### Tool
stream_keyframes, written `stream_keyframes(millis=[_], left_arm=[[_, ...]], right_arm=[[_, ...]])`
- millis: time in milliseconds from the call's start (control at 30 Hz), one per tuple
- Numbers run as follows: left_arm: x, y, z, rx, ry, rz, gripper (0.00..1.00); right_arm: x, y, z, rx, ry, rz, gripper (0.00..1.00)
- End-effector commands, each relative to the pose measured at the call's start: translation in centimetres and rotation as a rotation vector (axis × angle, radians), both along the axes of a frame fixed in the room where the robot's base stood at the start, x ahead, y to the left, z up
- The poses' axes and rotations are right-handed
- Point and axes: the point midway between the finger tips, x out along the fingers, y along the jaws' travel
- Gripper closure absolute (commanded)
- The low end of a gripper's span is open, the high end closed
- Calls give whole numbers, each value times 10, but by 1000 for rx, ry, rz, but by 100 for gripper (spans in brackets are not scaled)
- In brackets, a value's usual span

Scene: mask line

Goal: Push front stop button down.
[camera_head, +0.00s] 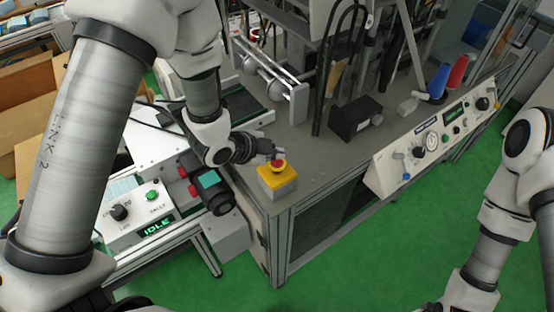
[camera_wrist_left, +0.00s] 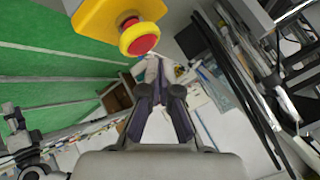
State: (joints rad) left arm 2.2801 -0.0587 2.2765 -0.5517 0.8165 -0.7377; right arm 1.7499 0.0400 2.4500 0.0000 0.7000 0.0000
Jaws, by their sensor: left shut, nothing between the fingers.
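The front stop button (camera_head: 278,165) is a red mushroom head with a yellow collar on a yellow box (camera_head: 276,181). The box sits at the near corner of the grey machine table. In the left wrist view, the red button (camera_wrist_left: 142,44) and its yellow box (camera_wrist_left: 107,17) show at the top, beyond the fingertips. My left gripper (camera_head: 275,155) is shut and empty, with its fingertips close to the button, just behind it in the head view. Whether they touch the button cannot be told. My left gripper also shows in the left wrist view (camera_wrist_left: 160,75). My right gripper is out of view; only its arm shows at right.
A control panel (camera_head: 432,135) with a gauge and knobs runs along the table's right side. A tally box (camera_head: 140,215) reading IDLE stands at left. A black box (camera_head: 356,119) and metal rollers (camera_head: 265,75) stand farther back. Green floor is open in front.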

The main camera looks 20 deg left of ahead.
Motion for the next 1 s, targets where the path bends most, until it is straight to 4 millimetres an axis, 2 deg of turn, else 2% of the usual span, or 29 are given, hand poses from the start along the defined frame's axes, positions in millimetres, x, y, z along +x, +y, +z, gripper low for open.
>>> stream_keyframes(millis=[500, 1000], left_arm=[[0, 0, 50, -1, 0, -1, 100], [0, 0, 49, 0, 0, 0, 100]], right_arm=[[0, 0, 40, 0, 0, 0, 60], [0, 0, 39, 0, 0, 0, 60]])
